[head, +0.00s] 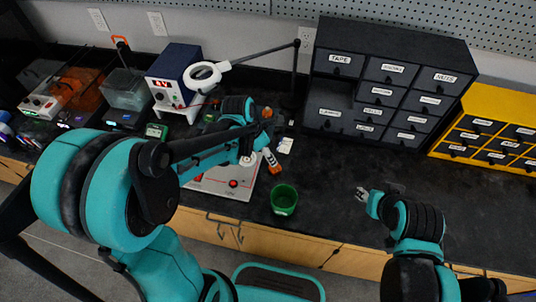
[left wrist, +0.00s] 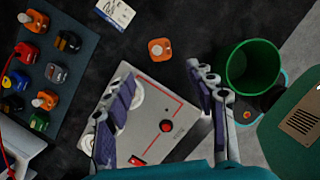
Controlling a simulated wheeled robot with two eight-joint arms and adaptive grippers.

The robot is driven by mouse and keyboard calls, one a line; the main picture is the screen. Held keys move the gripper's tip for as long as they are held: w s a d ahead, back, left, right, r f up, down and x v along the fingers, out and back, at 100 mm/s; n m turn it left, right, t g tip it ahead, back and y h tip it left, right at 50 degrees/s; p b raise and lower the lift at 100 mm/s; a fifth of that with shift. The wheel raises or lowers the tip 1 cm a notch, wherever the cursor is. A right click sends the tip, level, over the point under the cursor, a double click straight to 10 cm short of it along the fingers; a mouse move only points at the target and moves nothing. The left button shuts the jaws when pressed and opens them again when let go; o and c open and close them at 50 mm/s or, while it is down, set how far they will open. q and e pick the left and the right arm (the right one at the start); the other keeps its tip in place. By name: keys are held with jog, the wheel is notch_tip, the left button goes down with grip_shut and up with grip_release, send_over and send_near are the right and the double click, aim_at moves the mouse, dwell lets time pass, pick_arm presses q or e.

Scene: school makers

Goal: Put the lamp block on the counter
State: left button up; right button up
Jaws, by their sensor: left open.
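The lamp block, an orange block with a pale bulb on top, sits on the black counter (head: 330,175) between the board and the green cup; it shows in the left wrist view (left wrist: 160,49) and partly in the head view (head: 276,170). My left gripper (left wrist: 155,95) is open and empty above the grey-white board, its fingers apart and the block beyond their tips, not between them. In the head view the left gripper (head: 258,157) partly hides the board. My right gripper (head: 362,194) hangs over the counter at the right; its finger gap is too small to judge.
The board (left wrist: 150,125) has a red button. A green cup (head: 284,199) stands close to the block. A dark tray (left wrist: 60,45) holds several coloured blocks, including similar orange ones. A card (left wrist: 115,12), black drawers (head: 385,95) and a power supply (head: 172,80) stand around. Counter at right is clear.

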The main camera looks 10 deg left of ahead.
pick_arm(q)
jog(key=s+a+r+m+t, duration=0.1)
jog(key=s+r+m, duration=0.2)
jog(key=m, duration=0.6)
jog(key=s+a+r+m+t+y, duration=0.1)
jog(key=s+a+r+m+t, duration=0.1)
jog(key=s+m, duration=0.3)
jog(key=s+a+r+m+t+y, duration=0.1)
jog(key=s+r+m, duration=0.4)
jog(key=m, duration=0.8)
jog(key=shift+a+t, duration=0.4)
